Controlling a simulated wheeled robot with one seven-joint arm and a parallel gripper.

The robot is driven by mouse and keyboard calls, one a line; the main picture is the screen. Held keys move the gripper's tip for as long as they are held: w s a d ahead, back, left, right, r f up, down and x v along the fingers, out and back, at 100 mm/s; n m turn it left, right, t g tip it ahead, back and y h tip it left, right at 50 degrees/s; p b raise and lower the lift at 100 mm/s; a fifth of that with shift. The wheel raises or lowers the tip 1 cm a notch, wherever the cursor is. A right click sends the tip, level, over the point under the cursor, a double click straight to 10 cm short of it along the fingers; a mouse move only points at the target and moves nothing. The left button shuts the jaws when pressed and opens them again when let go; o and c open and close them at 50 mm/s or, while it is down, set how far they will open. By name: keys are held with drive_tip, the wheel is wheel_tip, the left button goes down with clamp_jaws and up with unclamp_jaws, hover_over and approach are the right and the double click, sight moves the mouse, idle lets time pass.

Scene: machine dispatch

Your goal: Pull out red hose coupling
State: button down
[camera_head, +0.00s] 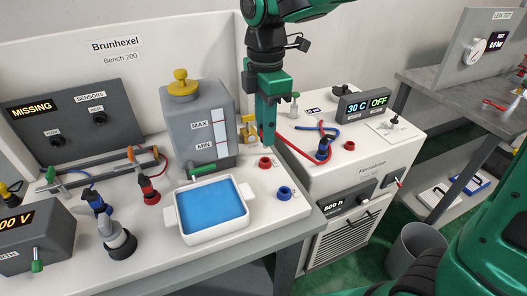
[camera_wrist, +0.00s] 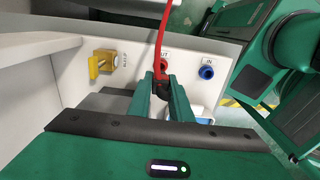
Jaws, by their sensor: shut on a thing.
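My gripper (camera_wrist: 160,98) is shut on the red hose coupling (camera_wrist: 160,77), a dark body with the red hose (camera_wrist: 161,32) running up from it. In the head view, my gripper (camera_head: 267,146) points down over the right end of the bench, and its fingers hide most of the coupling. The red-ringed OUT port (camera_head: 265,162) shows just below the fingertips with its dark hole visible. In the wrist view, the coupling partly covers this port (camera_wrist: 164,65). The coupling looks apart from the port, but the exact gap is hard to tell.
A blue-ringed IN port (camera_head: 284,194) is nearby. A yellow valve (camera_head: 248,130) and grey tank (camera_head: 198,120) stand close on the left. A white tray of blue liquid (camera_head: 212,209) is in front. The chiller (camera_head: 350,165) at right has a red port (camera_head: 349,146) and blue coupling (camera_head: 323,150).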

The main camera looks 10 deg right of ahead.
drive_tip(key=shift+r, duration=0.3)
drive_tip(key=shift+r, duration=1.2)
